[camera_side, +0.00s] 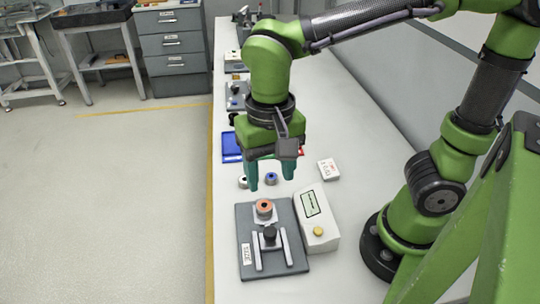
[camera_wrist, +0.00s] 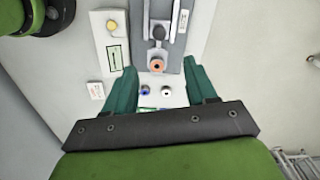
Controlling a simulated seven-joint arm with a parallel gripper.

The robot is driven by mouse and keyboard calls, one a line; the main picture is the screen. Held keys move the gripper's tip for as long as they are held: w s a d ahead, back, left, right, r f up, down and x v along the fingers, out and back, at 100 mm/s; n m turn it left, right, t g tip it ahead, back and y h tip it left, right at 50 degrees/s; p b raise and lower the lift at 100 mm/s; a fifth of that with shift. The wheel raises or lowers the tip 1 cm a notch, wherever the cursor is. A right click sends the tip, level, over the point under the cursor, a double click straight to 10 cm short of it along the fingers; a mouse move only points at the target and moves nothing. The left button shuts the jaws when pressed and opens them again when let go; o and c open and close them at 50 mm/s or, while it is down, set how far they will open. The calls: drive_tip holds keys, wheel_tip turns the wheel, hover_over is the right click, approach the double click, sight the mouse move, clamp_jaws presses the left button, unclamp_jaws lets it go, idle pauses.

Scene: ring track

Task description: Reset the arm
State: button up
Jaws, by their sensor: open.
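My gripper (camera_side: 272,176) is open and empty, with its two teal fingers pointing down above the bench. It also shows in the wrist view (camera_wrist: 162,82), with the fingers apart. In the side view it is behind and above a grey ring-track plate (camera_side: 246,222). On the plate an orange ring (camera_side: 264,207) sits on a light block at the far end. A black knob (camera_side: 270,234) stands between two pale rails nearer the front. The orange ring (camera_wrist: 157,66) and the black knob (camera_wrist: 159,33) also show in the wrist view.
A white box with a green screen and yellow button (camera_side: 316,218) stands right of the plate. A blue ring (camera_side: 271,179), a pale ring (camera_side: 243,182), a small white card (camera_side: 328,169) and a blue tray (camera_side: 231,148) lie behind. The bench right of the white card is clear.

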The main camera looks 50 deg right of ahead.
drive_tip(key=shift+r, duration=0.55)
drive_tip(key=d+r+n+t+y, duration=0.2)
drive_tip(key=d+t, duration=0.5)
drive_tip(key=d, duration=0.5)
drive_tip(key=shift+d+r, duration=0.15)
drive_tip(key=shift+r, duration=0.45)
